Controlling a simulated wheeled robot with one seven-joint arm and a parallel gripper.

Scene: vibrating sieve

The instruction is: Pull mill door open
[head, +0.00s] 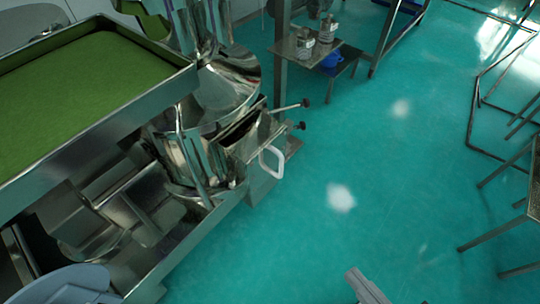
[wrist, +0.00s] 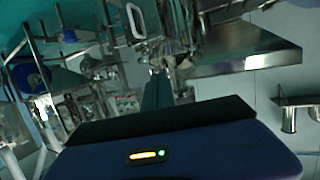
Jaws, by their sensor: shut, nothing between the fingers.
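The mill is a shiny steel cylindrical machine (head: 200,145) left of centre in the head view. On its right side is a steel box-like front with an upright white loop handle (head: 270,162). Which panel is the door, and whether it is ajar, I cannot tell. My gripper (wrist: 158,90) shows in the wrist view as dark fingers beyond the dark blue hand body; it is shut and empty. It is not touching the white handle in any view. Steel machinery and a pale loop (wrist: 133,20) stand beyond the fingers in the wrist view.
Two dark-knobbed rods (head: 304,104) stick out right of the mill. A large green-topped tray (head: 90,90) lies at upper left. A small steel table (head: 315,50) with canisters stands behind. Metal frames (head: 500,170) stand at right. The turquoise floor (head: 400,180) between is clear.

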